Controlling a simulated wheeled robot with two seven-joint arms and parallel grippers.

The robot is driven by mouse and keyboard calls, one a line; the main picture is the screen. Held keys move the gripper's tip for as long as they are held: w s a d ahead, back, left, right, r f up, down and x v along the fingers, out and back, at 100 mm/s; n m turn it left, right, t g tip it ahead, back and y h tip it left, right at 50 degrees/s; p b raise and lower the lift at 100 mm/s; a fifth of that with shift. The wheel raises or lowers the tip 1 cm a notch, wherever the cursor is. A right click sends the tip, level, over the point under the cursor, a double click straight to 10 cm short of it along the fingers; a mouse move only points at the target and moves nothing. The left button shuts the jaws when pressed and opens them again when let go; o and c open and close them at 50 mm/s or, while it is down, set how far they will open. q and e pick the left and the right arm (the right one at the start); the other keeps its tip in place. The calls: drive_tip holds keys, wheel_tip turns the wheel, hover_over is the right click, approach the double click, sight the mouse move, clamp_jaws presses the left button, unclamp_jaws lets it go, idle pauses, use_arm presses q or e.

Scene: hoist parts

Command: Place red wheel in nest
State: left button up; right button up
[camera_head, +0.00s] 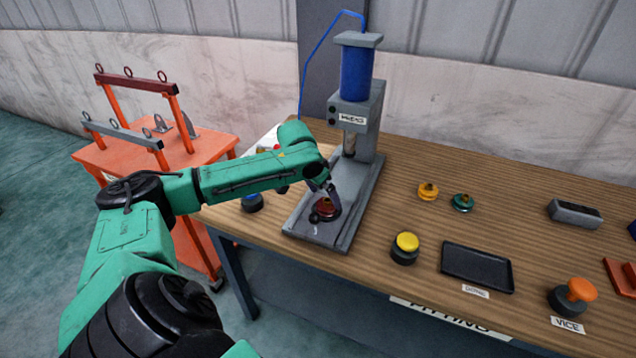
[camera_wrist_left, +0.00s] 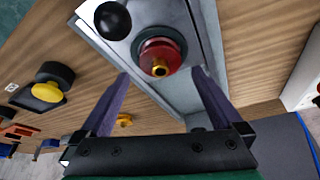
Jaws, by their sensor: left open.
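My left gripper (camera_head: 322,190) is just above the wheel. In the left wrist view the left gripper (camera_wrist_left: 160,73) is open, its two fingers apart, with the wheel beyond the tips and nothing held. My right gripper is not in view.
A black ball knob (camera_wrist_left: 112,20) stands beside the wheel on the press base. Yellow (camera_head: 428,191) and green (camera_head: 463,202) wheels, a yellow button (camera_head: 406,244), a black tray (camera_head: 478,267) and an orange knob (camera_head: 579,290) lie to the right. The press column (camera_head: 358,110) rises behind.

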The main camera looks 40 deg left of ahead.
use_arm(q)
drive_tip(key=v, duration=0.8)
drive_tip(key=shift+r+b, duration=0.2)
drive_tip(key=shift+b, duration=0.15)
drive_tip(key=shift+s+f, duration=0.1)
drive_tip(key=shift+s, duration=0.05)
